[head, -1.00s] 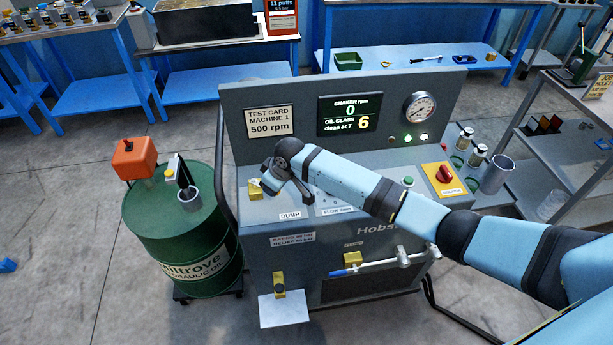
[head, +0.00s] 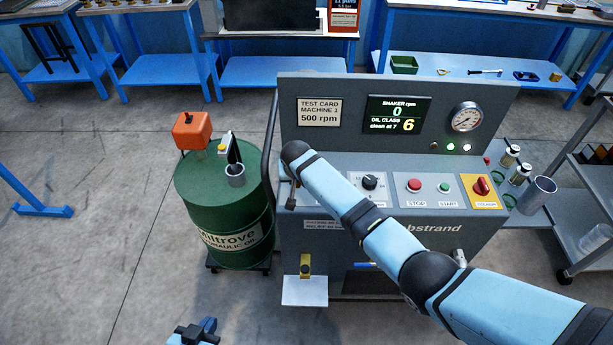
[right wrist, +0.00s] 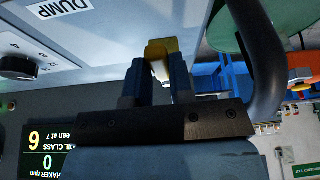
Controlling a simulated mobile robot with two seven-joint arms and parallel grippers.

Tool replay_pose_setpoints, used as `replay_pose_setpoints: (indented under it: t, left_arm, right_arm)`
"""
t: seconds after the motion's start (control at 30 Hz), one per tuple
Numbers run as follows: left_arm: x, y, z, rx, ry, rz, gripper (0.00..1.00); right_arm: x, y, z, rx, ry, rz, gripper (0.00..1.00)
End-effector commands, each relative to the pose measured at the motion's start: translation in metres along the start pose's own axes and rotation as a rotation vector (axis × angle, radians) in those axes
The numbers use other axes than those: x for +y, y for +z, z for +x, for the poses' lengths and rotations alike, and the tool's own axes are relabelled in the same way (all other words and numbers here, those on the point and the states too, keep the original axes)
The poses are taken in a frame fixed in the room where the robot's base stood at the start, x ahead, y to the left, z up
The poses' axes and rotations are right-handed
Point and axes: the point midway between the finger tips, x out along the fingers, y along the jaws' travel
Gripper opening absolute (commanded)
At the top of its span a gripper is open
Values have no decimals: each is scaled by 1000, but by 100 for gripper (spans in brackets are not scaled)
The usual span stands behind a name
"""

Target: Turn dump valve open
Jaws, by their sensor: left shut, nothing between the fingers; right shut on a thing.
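The yellow dump valve handle (right wrist: 161,48) shows in the right wrist view, close to the DUMP label (right wrist: 60,7). My right gripper (right wrist: 158,72) is shut on this handle, with one finger on each side of it. In the head view my right arm reaches across the panel to its left end and hides the handle and the DUMP label there. My left gripper (head: 197,332) is shut and empty, low in the head view, over the floor and away from the machine.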

Motion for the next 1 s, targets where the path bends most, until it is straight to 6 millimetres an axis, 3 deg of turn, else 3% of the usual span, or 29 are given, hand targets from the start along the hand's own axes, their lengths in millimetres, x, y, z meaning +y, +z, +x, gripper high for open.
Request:
replay_pose_setpoints:
  t: [0.73,0.77,0.83,1.0]
  left_arm:
    - [4,0,-2,-4,5,-2,0]
    - [4,0,-2,-4,5,-2,0]
    - [4,1,-2,-4,5,-3,0]
    - [3,1,-2,-4,5,-2,0]
  right_arm:
    - [-9,-1,0,2,28,74,0]
    - [-9,-1,0,2,28,74,28]
    - [-9,-1,0,2,28,74,44]
    - [-9,-1,0,2,29,73,47]
